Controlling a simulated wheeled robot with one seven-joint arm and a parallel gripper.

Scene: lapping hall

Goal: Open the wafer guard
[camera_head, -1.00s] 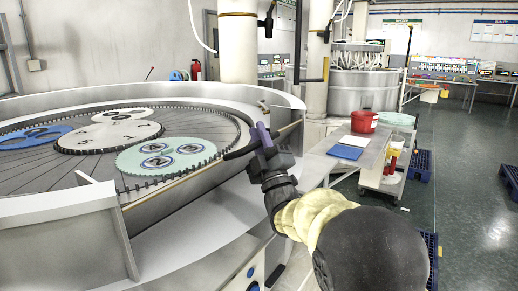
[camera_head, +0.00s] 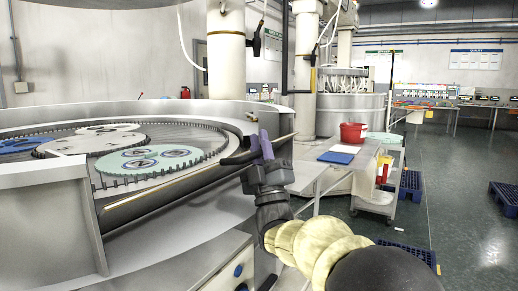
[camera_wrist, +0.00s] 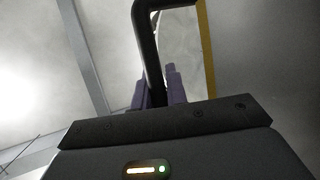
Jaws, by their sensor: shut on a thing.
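The wafer guard (camera_head: 160,188) is the long curved rim panel with a yellow-edged strip along the front of the round lapping machine. Its black handle (camera_head: 236,158) juts out near my gripper (camera_head: 263,147). In the wrist view the handle (camera_wrist: 147,45) is a dark bent bar that runs down between the purple fingers of my gripper (camera_wrist: 165,88). My gripper is shut on this handle. The fingers and wrist hide part of the bar. Whether the guard stands raised from its seat I cannot tell.
Toothed carrier discs (camera_head: 150,160) lie on the machine plate behind the guard. Blue pallets (camera_head: 506,200) lie farther right, with open floor between.

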